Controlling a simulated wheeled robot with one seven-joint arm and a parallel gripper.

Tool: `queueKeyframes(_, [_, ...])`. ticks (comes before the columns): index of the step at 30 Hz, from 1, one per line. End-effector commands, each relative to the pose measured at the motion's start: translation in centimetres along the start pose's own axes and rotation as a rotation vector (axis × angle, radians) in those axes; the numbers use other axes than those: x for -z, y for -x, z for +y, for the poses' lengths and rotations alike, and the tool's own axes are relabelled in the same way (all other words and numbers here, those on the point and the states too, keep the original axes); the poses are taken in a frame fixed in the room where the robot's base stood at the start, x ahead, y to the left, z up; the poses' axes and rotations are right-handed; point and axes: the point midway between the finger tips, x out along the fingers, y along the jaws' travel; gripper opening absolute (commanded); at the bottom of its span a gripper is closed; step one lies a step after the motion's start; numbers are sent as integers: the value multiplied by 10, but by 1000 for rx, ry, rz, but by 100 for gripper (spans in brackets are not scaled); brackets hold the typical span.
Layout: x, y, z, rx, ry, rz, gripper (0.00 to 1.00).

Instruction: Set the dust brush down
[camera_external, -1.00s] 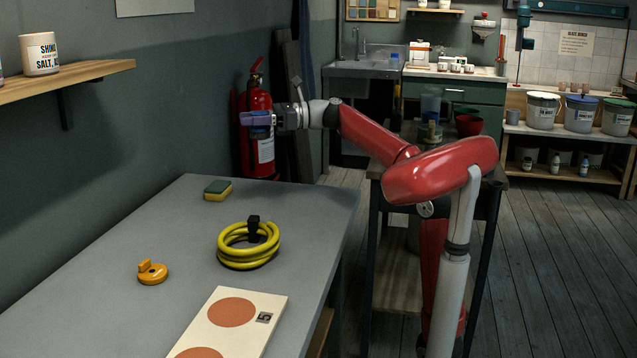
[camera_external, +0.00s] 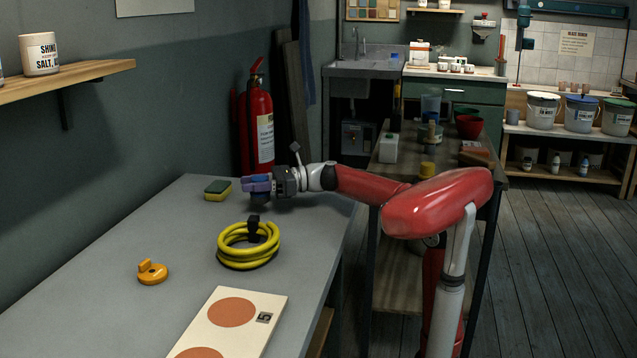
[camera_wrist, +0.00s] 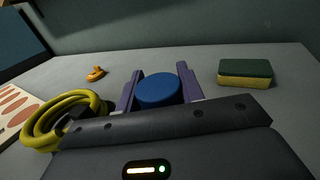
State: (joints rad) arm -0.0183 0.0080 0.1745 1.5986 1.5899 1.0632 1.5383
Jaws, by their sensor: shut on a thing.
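My gripper (camera_external: 257,184), with purple fingers, is low over the far end of the grey table (camera_external: 130,265). It is shut on the dust brush, whose round blue top (camera_wrist: 158,92) shows between the two fingers in the wrist view. In the external view, a dark lower part of the brush (camera_external: 260,198) shows under the fingers, close to the tabletop. I cannot tell whether it touches the table. The fingers and wrist hide most of the brush.
A green and yellow sponge (camera_external: 217,190) lies just left of my gripper. A coiled yellow hose (camera_external: 248,246) lies nearer the camera. An orange object (camera_external: 152,272) and a board with orange circles (camera_external: 262,300) lie farther forward. A red fire extinguisher (camera_external: 259,125) stands behind the table.

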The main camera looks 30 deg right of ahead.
Motion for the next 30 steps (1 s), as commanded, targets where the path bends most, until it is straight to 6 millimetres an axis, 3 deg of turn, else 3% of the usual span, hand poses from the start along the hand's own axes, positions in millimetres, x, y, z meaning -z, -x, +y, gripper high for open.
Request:
queueKeyframes(3, [23,0,0,0,-2,2,15])
queueKeyframes(6, [34,0,0,0,-1,1,15])
queueKeyframes(17, [37,0,0,0,0,1,15])
queueKeyframes(18, [37,0,0,0,0,1,39])
queueKeyframes(23, [36,0,0,0,0,1,60])
queueKeyframes(30, [36,0,0,0,0,1,60])
